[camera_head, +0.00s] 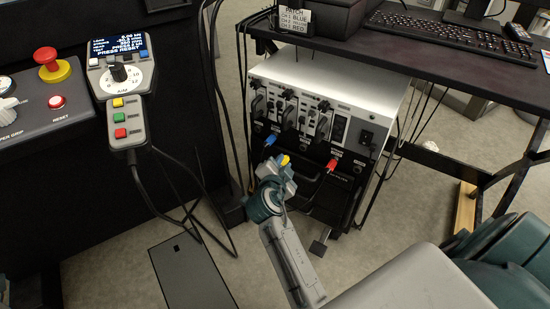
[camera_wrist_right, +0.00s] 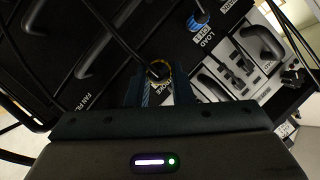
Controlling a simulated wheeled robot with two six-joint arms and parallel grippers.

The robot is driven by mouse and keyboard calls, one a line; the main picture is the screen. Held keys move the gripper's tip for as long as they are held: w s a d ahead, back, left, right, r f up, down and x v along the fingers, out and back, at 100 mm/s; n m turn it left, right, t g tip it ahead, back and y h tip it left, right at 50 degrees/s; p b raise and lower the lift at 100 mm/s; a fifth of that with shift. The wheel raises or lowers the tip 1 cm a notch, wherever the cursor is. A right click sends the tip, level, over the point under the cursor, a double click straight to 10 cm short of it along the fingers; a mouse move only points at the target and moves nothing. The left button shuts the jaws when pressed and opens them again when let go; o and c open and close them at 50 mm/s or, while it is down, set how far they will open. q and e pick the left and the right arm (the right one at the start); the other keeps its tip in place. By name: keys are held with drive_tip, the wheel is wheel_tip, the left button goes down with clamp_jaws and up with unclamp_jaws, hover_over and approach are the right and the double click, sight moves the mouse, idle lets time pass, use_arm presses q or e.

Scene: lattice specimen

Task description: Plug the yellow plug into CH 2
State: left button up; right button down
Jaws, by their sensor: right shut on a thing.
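The yellow plug (camera_head: 285,160) is at the front of the rack unit, between the blue plug (camera_head: 270,140) and the red plug (camera_head: 332,165). My right gripper (camera_head: 281,168) is shut on it. In the right wrist view the yellow-ringed plug (camera_wrist_right: 160,70) sits between the two fingers (camera_wrist_right: 160,88), with a dark cable at its middle. The blue plug also shows there (camera_wrist_right: 198,20), in the panel near a "LOAD" label. The CH 2 socket cannot be made out; whether the yellow plug touches the panel I cannot tell. My left gripper is not in view.
The rack unit (camera_head: 335,82) stands under a dark desk (camera_head: 440,50) with a keyboard (camera_head: 455,22). A small card (camera_head: 296,19) lists channel colours. Loose black cables hang around the rack. A control console (camera_head: 45,105) and handheld pendant (camera_head: 120,80) are at left.

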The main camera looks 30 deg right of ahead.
sight(297, 158)
drive_tip(key=shift+m, duration=0.3)
drive_tip(key=shift+w+d+f+p, duration=0.15)
drive_tip(key=shift+d+p, duration=0.2)
drive_tip(key=shift+d, duration=0.9)
drive_tip(key=shift+w+d+f+p, duration=0.15)
drive_tip(key=shift+d+p, duration=0.15)
drive_tip(key=shift+d, duration=0.95)
drive_tip(key=c, duration=1.8)
unclamp_jaws()
drive_tip(key=shift+c, duration=0.2)
clamp_jaws()
drive_tip(key=shift+d, duration=0.1)
